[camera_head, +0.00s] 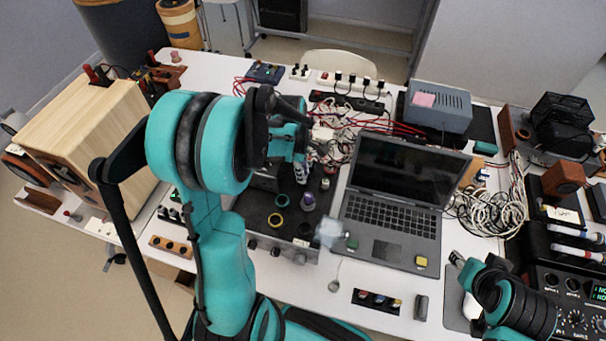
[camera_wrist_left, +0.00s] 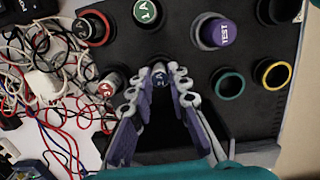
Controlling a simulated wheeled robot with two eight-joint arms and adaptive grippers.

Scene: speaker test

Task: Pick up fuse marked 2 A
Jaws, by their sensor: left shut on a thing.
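In the left wrist view, my left gripper (camera_wrist_left: 160,78) is shut on a fuse with a dark blue cap (camera_wrist_left: 160,73). The pale mark on this cap is too small to read surely. The fuse's lower part is hidden, so I cannot tell whether it is still seated. In the head view, my left gripper (camera_head: 301,168) is over the black fuse board (camera_head: 255,207), largely hidden by its arm. My right gripper (camera_head: 458,260) is low at the right, beside the laptop; its jaw opening is unclear.
Teal (camera_wrist_left: 228,82) and yellow (camera_wrist_left: 272,73) rings sit empty. A laptop (camera_head: 390,205) and tangled cables (camera_head: 340,125) flank the board.

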